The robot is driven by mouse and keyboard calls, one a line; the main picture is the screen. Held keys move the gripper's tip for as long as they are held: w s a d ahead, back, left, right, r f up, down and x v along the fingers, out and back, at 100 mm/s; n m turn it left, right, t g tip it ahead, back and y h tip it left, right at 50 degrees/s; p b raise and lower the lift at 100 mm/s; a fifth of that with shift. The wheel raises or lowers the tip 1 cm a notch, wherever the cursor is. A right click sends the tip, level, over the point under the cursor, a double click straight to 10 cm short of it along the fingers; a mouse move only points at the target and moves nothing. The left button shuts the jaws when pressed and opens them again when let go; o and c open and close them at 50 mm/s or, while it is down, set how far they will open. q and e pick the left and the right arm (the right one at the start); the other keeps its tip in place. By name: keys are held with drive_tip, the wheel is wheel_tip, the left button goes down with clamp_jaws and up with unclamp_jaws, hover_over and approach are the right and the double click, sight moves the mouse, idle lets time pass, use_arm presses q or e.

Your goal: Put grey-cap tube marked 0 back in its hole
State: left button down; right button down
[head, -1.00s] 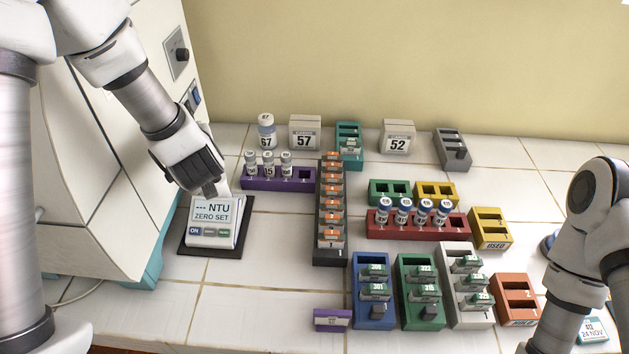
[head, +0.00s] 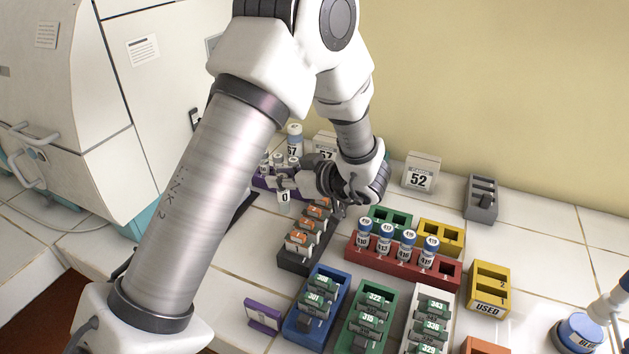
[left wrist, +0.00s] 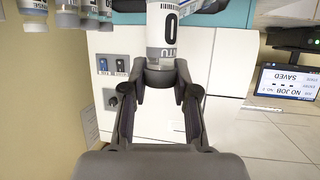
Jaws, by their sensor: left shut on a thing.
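My left gripper (head: 298,181) is shut on the tube marked 0 (head: 284,197), held near the purple rack (head: 262,183). In the left wrist view my left gripper (left wrist: 161,82) has its fingers closed around the grey end of the tube (left wrist: 163,28), and the label reads 0 and NTU. The purple rack holds several vials (head: 279,161) on its left; its right part is hidden behind the gripper. I cannot see the hole there. My right gripper is out of view.
A dark rack with orange-marked pieces (head: 305,238) stands just in front of the gripper. A red rack with several blue-capped vials (head: 387,254) is to the right. A block marked 52 (head: 420,173) stands behind. A large white cabinet (head: 75,85) fills the left.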

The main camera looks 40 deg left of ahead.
use_arm(q)
drive_tip(key=w+a+f+p, duration=0.1)
drive_tip(key=w+a+f, duration=0.1)
drive_tip(key=w, duration=0.4)
drive_tip(key=w+a+f+p, duration=0.1)
drive_tip(key=w+a+f, duration=0.1)
drive_tip(key=w, duration=0.4)
drive_tip(key=shift+w+f+p, duration=0.4)
drive_tip(key=shift+f, duration=0.2)
drive_tip(key=c, duration=0.9)
unclamp_jaws()
